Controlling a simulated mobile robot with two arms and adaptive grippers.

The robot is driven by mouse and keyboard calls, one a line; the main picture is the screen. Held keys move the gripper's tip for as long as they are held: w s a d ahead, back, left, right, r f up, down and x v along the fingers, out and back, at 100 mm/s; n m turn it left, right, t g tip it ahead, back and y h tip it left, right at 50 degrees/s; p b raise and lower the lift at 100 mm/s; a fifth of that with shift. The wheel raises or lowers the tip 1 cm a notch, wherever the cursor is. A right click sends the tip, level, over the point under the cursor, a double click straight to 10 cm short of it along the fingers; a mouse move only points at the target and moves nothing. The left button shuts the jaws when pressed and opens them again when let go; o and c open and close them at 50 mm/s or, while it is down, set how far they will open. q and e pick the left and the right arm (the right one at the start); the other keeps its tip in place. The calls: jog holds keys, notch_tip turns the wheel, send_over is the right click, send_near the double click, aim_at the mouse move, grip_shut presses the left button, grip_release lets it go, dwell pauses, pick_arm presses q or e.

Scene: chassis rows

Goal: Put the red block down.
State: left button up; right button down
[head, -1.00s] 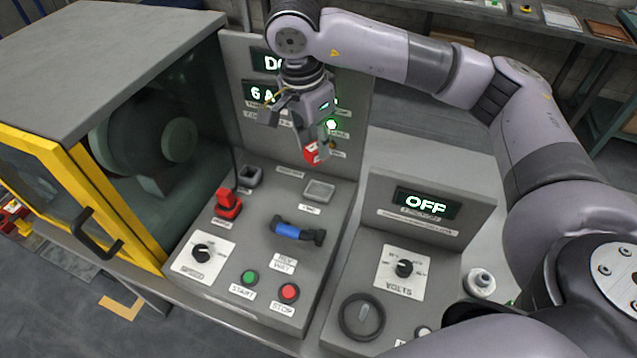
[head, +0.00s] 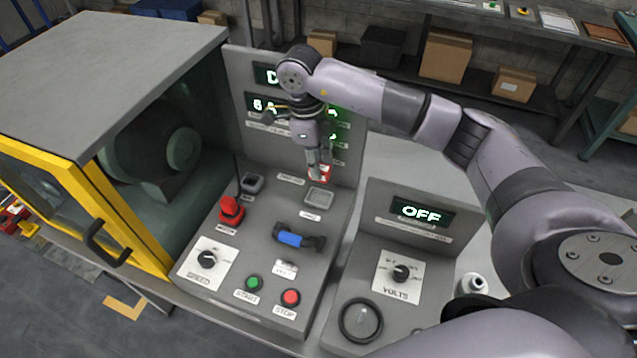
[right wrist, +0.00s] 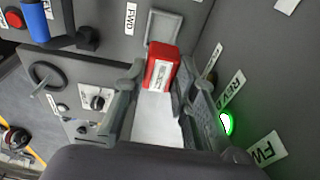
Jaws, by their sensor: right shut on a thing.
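My right gripper (head: 318,172) points down over the back of the grey console and is shut on the red block (head: 322,175). In the right wrist view the block (right wrist: 161,68) sits between the two fingers (right wrist: 157,95) and bears a white label. A square grey tray (head: 319,197) lies just below the block in the head view; it also shows just beyond the block in the right wrist view (right wrist: 178,24). I cannot tell whether the block touches anything under it. My left gripper is not in view.
The console has a red switch (head: 231,210), a blue handle (head: 289,239), a speed knob (head: 207,260), and green (head: 254,283) and red (head: 290,297) buttons. A panel reading OFF (head: 421,211) stands right. An upright display panel rises behind the gripper. A yellow-framed cabinet (head: 150,240) is left.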

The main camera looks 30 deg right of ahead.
notch_tip(320, 180, down, 4)
jog(key=shift+r+p, duration=0.15)
jog(key=shift+p, duration=0.2)
notch_tip(320, 180, down, 4)
jog(key=shift+f+p, duration=0.1)
jog(key=shift+p, duration=0.45)
jog(key=shift+f, duration=0.15)
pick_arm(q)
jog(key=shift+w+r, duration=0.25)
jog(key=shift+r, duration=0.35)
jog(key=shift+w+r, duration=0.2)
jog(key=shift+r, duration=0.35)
pick_arm(e)
jog(key=shift+f+b, duration=0.25)
jog(key=shift+b, duration=0.05)
jog(key=c, duration=1.3)
grip_release()
jog(key=shift+r, duration=0.1)
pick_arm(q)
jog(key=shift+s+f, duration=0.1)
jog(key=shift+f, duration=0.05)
